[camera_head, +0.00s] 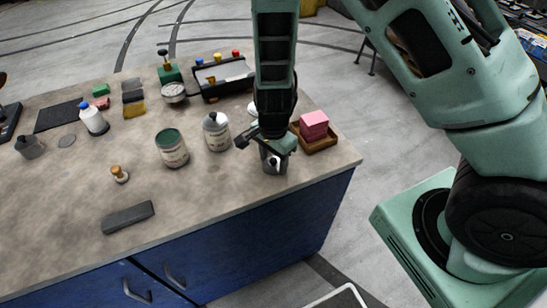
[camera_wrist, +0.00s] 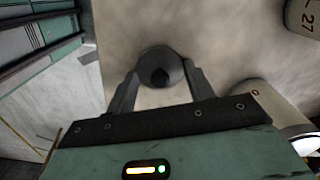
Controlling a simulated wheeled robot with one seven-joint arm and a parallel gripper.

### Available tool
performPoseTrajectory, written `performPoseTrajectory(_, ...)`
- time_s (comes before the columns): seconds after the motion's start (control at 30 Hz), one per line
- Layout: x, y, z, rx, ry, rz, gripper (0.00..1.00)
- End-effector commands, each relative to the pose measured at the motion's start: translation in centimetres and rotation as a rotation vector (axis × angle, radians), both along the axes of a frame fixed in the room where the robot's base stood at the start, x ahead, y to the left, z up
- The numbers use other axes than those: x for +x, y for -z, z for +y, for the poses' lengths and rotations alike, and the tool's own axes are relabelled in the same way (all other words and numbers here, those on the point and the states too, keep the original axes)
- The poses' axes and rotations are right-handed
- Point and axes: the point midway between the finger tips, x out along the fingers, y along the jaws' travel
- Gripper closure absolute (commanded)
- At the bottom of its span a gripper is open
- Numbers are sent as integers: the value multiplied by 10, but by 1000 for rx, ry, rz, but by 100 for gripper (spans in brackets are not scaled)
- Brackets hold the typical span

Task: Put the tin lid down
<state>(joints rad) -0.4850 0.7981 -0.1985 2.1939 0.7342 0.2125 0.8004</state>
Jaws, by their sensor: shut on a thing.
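My gripper (camera_head: 274,155) points down over the right part of the bench. In the wrist view my gripper (camera_wrist: 161,72) is shut on a round grey piece with a dark knob at its centre, which looks like the tin lid (camera_wrist: 160,56). One finger lies on each side of it. In the head view the grey piece (camera_head: 274,168) shows only partly under the fingers, low over the bench top. I cannot tell whether it touches the bench. A tin with a green top (camera_head: 171,146) and a pale tin with a knob (camera_head: 216,131) stand upright to the left.
A brown tray (camera_head: 320,143) with pink blocks (camera_head: 314,125) is close on the right, near the bench corner. A wooden-knobbed piece (camera_head: 119,174) and a dark bar (camera_head: 128,217) lie to the left. The bench (camera_head: 215,190) is bare in front of the tins.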

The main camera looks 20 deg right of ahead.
Motion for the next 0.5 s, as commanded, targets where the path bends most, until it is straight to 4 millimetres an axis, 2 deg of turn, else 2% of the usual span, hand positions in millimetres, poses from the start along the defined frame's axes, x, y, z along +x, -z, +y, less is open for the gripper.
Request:
performPoseTrajectory(0.1, 0, 4, 0, 0, 0, 1, 69)
performPoseTrajectory(0.13, 0, 4, 0, 0, 0, 1, 44)
performPoseTrajectory(0.2, 0, 3, 0, 0, 0, 0, 25)
performPoseTrajectory(0.5, 0, 1, 0, 0, 0, 0, 25)
